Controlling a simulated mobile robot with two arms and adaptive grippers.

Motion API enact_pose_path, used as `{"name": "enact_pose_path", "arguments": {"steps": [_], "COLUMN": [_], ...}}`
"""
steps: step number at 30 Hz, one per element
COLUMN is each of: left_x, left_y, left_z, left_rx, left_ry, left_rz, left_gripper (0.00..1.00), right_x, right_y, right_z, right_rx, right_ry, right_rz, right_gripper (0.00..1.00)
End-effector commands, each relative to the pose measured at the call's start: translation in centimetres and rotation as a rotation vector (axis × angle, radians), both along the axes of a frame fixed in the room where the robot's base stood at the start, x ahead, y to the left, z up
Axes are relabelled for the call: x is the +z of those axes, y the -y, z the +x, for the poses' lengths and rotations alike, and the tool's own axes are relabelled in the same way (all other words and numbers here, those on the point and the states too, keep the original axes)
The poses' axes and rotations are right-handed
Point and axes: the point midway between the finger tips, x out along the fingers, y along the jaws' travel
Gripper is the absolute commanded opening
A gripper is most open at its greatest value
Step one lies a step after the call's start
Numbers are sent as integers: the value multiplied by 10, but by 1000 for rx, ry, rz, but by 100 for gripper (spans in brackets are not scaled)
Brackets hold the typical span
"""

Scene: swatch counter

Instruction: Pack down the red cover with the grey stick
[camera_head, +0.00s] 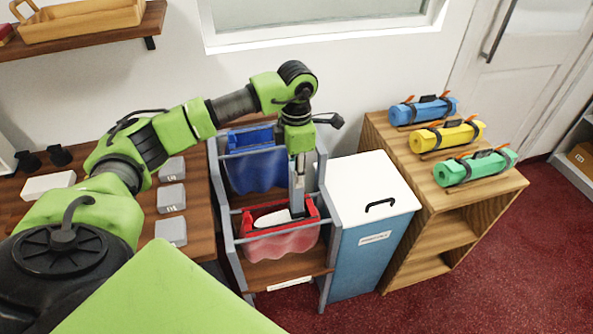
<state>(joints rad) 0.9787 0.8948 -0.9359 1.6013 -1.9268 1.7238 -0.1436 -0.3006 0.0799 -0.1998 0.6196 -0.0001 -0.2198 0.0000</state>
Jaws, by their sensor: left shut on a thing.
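The red cover (281,243) hangs open-topped in the front part of a grey-framed rack. Its front is wavy, and a white piece (279,218) shows in its opening. My left gripper (297,180) points straight down over the right side of that opening. It is shut on the grey stick (298,203), which is upright with its lower end at or inside the red cover. The stick and the fingers are much alike in colour, so where one ends is hard to see. The stick's tip is hidden. My right gripper is out of view.
A blue cover (257,168) hangs behind the red one. A blue bin with a white lid (368,185) stands close to the right. A wooden cabinet (447,207) beyond carries blue, yellow and green rolls. Grey blocks (171,197) lie on the left wooden counter.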

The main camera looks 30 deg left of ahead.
Motion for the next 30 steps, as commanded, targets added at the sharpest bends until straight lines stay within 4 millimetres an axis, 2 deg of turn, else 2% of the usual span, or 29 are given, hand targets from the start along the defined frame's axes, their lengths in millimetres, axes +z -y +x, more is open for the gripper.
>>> {"name": "enact_pose_path", "arguments": {"steps": [30], "left_x": [-48], "left_y": [0], "left_z": [0], "left_rx": [0], "left_ry": [0], "left_rz": [0], "left_gripper": [6], "right_x": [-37], "right_y": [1], "right_z": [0], "right_rx": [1], "right_ry": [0], "right_rz": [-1], "right_gripper": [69]}}
